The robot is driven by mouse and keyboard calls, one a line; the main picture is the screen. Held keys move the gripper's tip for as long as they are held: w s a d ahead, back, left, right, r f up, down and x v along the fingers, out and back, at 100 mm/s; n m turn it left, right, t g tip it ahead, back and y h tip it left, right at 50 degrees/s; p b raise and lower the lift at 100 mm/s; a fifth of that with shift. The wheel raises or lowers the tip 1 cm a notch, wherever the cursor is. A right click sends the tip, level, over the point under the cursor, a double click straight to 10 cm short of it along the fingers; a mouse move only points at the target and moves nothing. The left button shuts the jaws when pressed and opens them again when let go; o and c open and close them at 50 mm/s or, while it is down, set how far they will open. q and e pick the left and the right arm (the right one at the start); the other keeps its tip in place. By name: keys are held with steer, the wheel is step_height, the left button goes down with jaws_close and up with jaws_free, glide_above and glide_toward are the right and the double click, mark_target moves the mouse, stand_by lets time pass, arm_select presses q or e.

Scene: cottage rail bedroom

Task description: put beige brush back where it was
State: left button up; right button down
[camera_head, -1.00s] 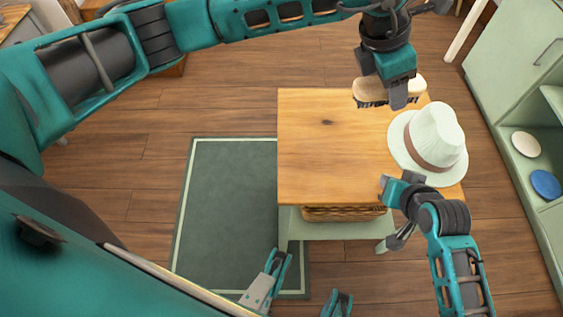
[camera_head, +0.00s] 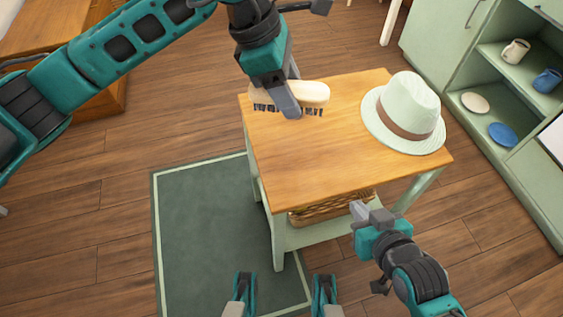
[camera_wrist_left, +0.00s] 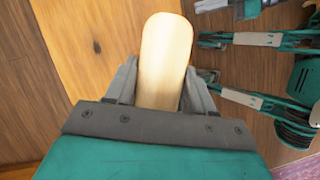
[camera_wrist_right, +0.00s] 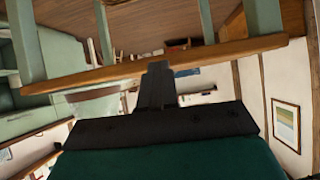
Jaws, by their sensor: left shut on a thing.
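The beige brush (camera_head: 312,93) has a pale smooth back and dark bristles facing down. My left gripper (camera_head: 290,104) is shut on it, and the brush is over the far left part of the wooden tabletop (camera_head: 310,150). I cannot tell whether the bristles touch the table. In the left wrist view the brush (camera_wrist_left: 166,55) stands out between the two fingers. My right gripper (camera_head: 362,212) is in front of the table's near edge, with nothing seen in it. In the right wrist view its fingers (camera_wrist_right: 157,85) appear close together below the table edge.
A pale green hat (camera_head: 405,110) with a brown band sits at the table's right. A wicker basket (camera_head: 325,207) is on the shelf below. A green cabinet (camera_head: 455,70) at right holds mugs and plates. A green rug (camera_head: 205,235) lies at left. The tabletop's middle is clear.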

mark_target(294, 166)
arm_select(q)
step_height(294, 166, down, 19)
steer(key=b, duration=0.3)
steer(key=shift+r, duration=0.2)
steer(key=shift+f, duration=0.1)
steer(key=o, duration=0.9)
steer(key=shift+b, duration=0.3)
steer(key=shift+o, duration=0.2)
